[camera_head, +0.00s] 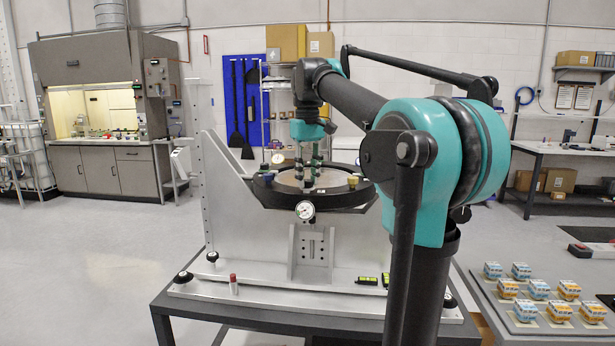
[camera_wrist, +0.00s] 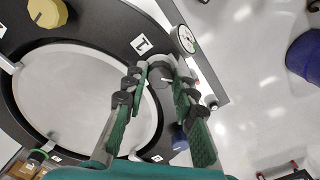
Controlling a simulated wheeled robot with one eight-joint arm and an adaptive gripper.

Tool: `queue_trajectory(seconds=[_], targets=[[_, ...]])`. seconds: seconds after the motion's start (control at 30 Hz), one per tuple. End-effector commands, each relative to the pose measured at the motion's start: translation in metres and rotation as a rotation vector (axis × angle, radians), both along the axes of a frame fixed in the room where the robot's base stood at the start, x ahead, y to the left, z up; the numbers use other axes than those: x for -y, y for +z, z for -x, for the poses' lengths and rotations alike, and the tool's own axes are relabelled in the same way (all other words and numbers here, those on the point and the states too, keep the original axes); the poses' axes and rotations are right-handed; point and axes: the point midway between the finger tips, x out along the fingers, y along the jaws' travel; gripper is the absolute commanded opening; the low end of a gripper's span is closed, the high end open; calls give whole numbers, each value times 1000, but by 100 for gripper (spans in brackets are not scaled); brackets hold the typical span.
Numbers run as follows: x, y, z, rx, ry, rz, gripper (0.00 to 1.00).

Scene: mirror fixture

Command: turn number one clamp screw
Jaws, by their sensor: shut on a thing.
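The round mirror (camera_wrist: 85,95) lies in a black ring (camera_wrist: 110,42) on the fixture; the mirror also shows in the head view (camera_head: 325,180). A white tag marked 1 (camera_wrist: 140,43) sits on the ring. Close to the tag, at the ring's edge, is the number one clamp screw (camera_wrist: 160,74), a pale, mostly hidden knob between the fingertips. My gripper (camera_wrist: 161,70) reaches down over the ring and is shut on this screw. In the head view my gripper (camera_head: 306,178) hangs over the ring's front part. How far the screw is turned cannot be told.
A dial gauge (camera_head: 305,210) stands at the ring's front, close to my gripper; it shows in the wrist view (camera_wrist: 187,40).

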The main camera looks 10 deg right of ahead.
Motion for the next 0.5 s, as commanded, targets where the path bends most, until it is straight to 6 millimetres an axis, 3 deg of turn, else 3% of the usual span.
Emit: queue_trajectory(seconds=[0.23,0.27,0.4,0.5], targets=[[0,0,-1,2,-1,0,0],[0,0,-1,2,-1,0,30],[0,0,-1,1,-1,1,48],[0,0,0,1,-2,0,48]])
